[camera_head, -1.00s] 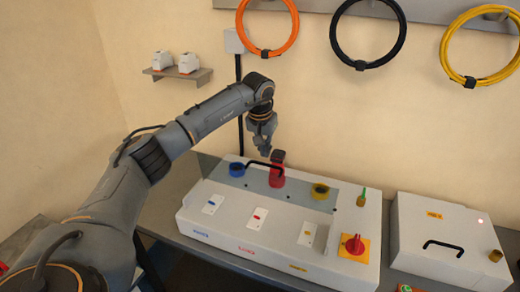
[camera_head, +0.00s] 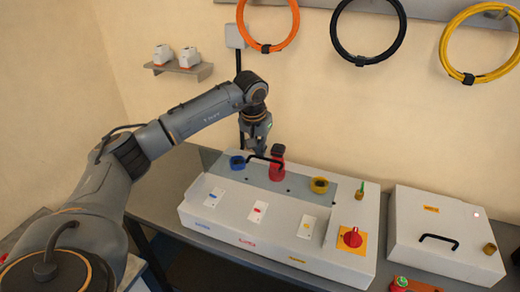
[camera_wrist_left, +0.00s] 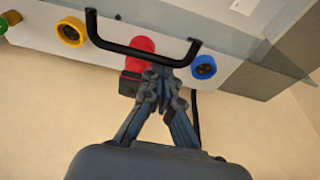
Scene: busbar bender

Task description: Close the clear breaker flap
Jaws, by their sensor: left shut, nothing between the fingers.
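The clear breaker flap (camera_head: 298,190) is a thin, greyish see-through sheet on the white box (camera_head: 262,232); its exact tilt is hard to tell. Its black bar handle (camera_head: 264,158) crosses near the red plug (camera_head: 277,167), and the handle also shows in the wrist view (camera_wrist_left: 140,52). My left gripper (camera_head: 258,152) is over the back of the box, close behind the handle. In the wrist view its fingers (camera_wrist_left: 168,66) are shut and empty, with the tips at the handle bar; contact cannot be told. My right gripper is out of view.
Blue (camera_head: 237,166) and yellow (camera_head: 319,186) sockets flank the red plug. A red rotary knob (camera_head: 352,237) sits at the box's front right. A second white box (camera_head: 440,225) stands to the right. Cable coils hang on the wall behind.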

